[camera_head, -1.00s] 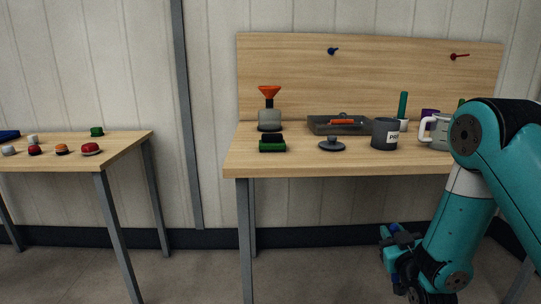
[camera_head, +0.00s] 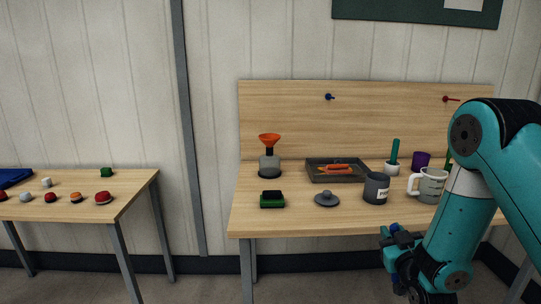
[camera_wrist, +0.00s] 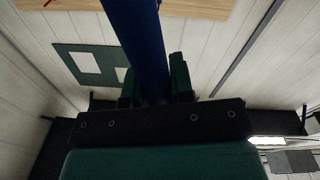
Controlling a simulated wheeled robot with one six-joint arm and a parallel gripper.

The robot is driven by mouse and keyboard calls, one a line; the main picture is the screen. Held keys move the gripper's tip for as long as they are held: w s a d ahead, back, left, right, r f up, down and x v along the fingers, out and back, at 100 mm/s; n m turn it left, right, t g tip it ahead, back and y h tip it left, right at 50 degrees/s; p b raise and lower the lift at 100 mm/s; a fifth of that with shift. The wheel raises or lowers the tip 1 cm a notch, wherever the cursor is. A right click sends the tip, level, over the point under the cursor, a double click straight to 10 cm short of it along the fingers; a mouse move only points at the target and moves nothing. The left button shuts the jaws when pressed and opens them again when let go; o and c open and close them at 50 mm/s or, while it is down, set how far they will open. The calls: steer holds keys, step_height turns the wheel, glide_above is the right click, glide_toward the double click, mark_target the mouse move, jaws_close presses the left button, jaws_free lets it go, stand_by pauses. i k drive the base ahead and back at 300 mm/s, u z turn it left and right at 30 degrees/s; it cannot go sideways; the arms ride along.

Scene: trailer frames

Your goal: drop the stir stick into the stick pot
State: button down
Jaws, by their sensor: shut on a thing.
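My gripper (camera_head: 400,240) hangs low at the front of the right-hand table, below its front edge in the picture. In the wrist view my gripper (camera_wrist: 154,86) is shut on a thick blue stick (camera_wrist: 140,40), which I take as the stir stick. The stick runs up out of that view, so its far end is hidden. A small white pot (camera_head: 392,169) with a green stick (camera_head: 395,150) standing in it is at the back right of the table, apart from my gripper; it looks like the stick pot.
A dark mug (camera_head: 375,190), a grey-white mug (camera_head: 430,186) and a purple cup (camera_head: 421,160) stand around the pot. Another table (camera_head: 130,190) stands left.

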mark_target(418, 170)
steer(key=z, duration=0.3)
steer(key=i, duration=0.8)
steer(key=z, duration=0.55)
